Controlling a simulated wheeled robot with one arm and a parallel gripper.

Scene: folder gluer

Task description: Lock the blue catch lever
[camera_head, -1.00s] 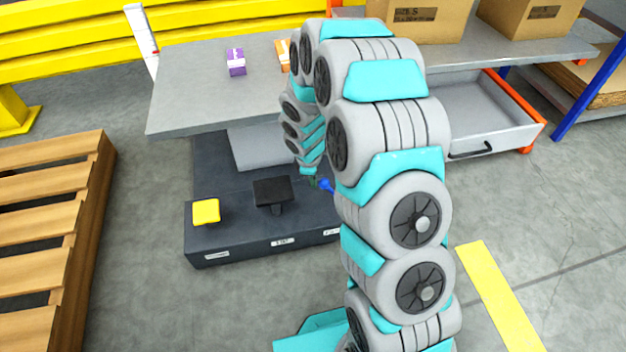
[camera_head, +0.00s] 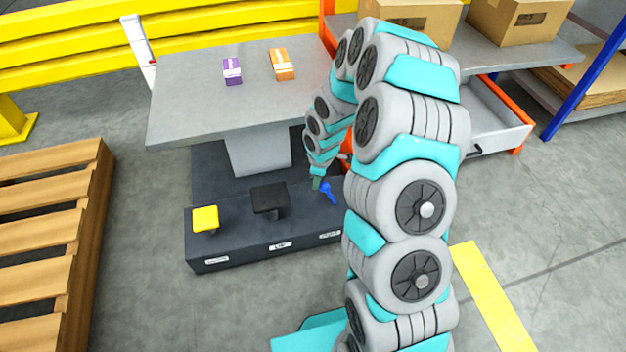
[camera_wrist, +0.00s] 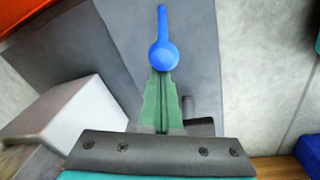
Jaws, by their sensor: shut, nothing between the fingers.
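The blue catch lever (camera_head: 328,192) stands at the right end of the dark control base, to the right of the black pedal. In the wrist view the lever (camera_wrist: 163,40) shows a round blue knob end with a narrower arm pointing to the top of the picture. My gripper (camera_head: 316,184) is at the lever's left side in the head view. In the wrist view my gripper's green fingers (camera_wrist: 161,82) are together and empty, with their tips at the round end of the lever. I cannot tell whether they touch it.
The dark base (camera_head: 235,256) also carries a yellow pedal (camera_head: 205,218) and a black pedal (camera_head: 269,198). A grey table (camera_head: 195,110) above holds a purple box (camera_head: 232,71) and an orange box (camera_head: 282,64). An open drawer (camera_head: 490,128) is at right, a wooden pallet (camera_head: 50,235) at left.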

